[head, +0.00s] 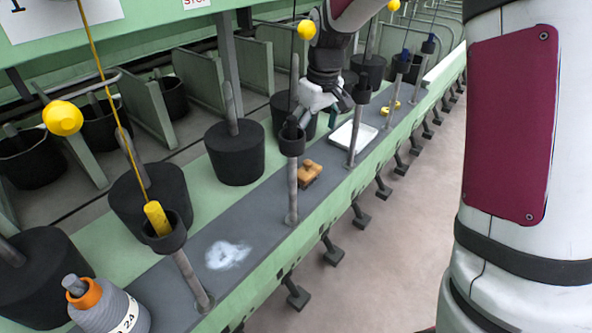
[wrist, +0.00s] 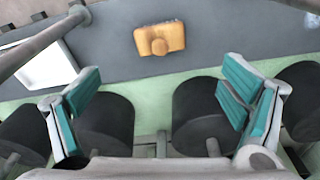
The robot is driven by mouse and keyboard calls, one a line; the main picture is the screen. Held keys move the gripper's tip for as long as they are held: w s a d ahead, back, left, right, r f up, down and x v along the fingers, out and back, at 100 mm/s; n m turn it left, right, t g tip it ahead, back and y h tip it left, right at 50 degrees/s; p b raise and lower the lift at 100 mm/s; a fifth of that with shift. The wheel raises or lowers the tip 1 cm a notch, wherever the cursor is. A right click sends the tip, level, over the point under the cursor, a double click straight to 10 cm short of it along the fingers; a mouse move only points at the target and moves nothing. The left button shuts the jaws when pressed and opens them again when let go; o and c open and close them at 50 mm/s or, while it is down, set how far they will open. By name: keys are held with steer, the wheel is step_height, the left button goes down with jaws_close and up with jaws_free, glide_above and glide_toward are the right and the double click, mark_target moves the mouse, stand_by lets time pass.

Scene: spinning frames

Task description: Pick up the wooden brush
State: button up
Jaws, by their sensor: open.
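The wooden brush (head: 309,173) is a small orange-brown block with a round knob. It lies on the grey ledge of the green frame, between two upright grey posts in the head view. In the wrist view the brush (wrist: 159,38) is at top centre, its knob facing the camera. My gripper (head: 318,108) is above the ledge, up and slightly right of the brush in the head view. In the wrist view my gripper (wrist: 161,88) has its teal-padded fingers wide apart with nothing between them. The brush lies beyond the fingertips, untouched.
A white tray (head: 345,148) lies on the ledge right of the brush, with a yellow item (head: 391,107) farther along. A grey post (head: 292,175) with a black cup stands close beside the brush. Black bobbins (head: 235,155) line the back. A spool (head: 110,308) sits front left.

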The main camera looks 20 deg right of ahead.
steer(key=b, duration=0.1)
glide_above(308, 162)
steer(key=f, duration=0.4)
steer(key=shift+s+d+f, duration=0.1)
steer(key=shift+s+f, duration=0.2)
steer(key=shift+s, duration=0.05)
steer(key=f, duration=0.2)
steer(key=f+b, duration=0.1)
steer(key=f, duration=0.2)
steer(key=f+b, duration=0.1)
steer(key=f, duration=0.1)
steer(key=shift+w+f, duration=0.15)
steer(key=shift+w, duration=0.25)
steer(key=c, duration=1.2)
